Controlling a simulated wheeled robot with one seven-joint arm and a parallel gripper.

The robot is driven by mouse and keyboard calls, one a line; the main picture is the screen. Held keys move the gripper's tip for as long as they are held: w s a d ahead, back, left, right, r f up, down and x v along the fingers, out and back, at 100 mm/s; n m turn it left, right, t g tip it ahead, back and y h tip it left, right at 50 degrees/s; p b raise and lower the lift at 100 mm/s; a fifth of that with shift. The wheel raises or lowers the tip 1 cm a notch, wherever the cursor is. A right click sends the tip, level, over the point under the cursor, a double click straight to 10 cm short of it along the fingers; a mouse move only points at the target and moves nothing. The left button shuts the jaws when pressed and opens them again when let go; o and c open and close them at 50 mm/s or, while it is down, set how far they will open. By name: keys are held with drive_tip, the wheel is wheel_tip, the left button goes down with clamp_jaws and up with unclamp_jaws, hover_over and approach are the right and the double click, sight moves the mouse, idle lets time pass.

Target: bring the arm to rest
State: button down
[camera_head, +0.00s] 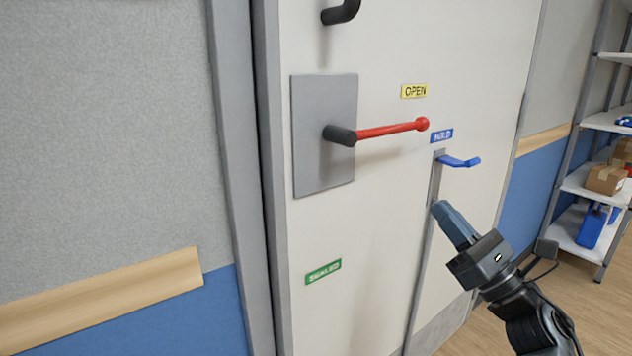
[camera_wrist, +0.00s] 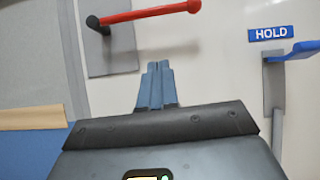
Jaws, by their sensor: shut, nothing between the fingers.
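My gripper (camera_head: 440,208) is shut and empty in front of the white door, below the blue HOLD lever and to the right of the red-handled lever. In the wrist view its blue-grey fingers (camera_wrist: 157,70) are together and point toward the door. The blue lever (camera_head: 460,161) sits under the blue HOLD label (camera_head: 441,136). My gripper looks apart from both levers.
A green SEALED label (camera_head: 323,272) is low on the door (camera_head: 385,230). A black handle (camera_head: 341,12) is at the top. A shelf rack (camera_head: 590,185) with boxes stands at the right. A wooden rail (camera_head: 100,295) runs along the left wall. Wood floor shows at lower right.

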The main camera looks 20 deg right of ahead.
drive_tip(key=s+a+f+m+h+p, duration=0.2)
drive_tip(key=s+a+f+m+h, duration=0.25)
drive_tip(key=s+m, duration=0.6)
drive_tip(key=s+a+f+m+h+p, duration=0.3)
drive_tip(key=s+a+m+h, duration=0.35)
drive_tip(key=m, duration=0.65)
drive_tip(key=s+r+m+g+y+p, duration=0.1)
drive_tip(key=s+m+g+p, duration=0.3)
drive_tip(key=s+m, duration=1.3)
drive_tip(key=s+a+g, duration=0.1)
drive_tip(key=s+g, duration=0.3)
drive_tip(key=s, duration=0.4)
drive_tip(key=shift+s+r, duration=0.25)
drive_tip(key=shift+r, duration=0.1)
drive_tip(key=shift+m, duration=0.25)
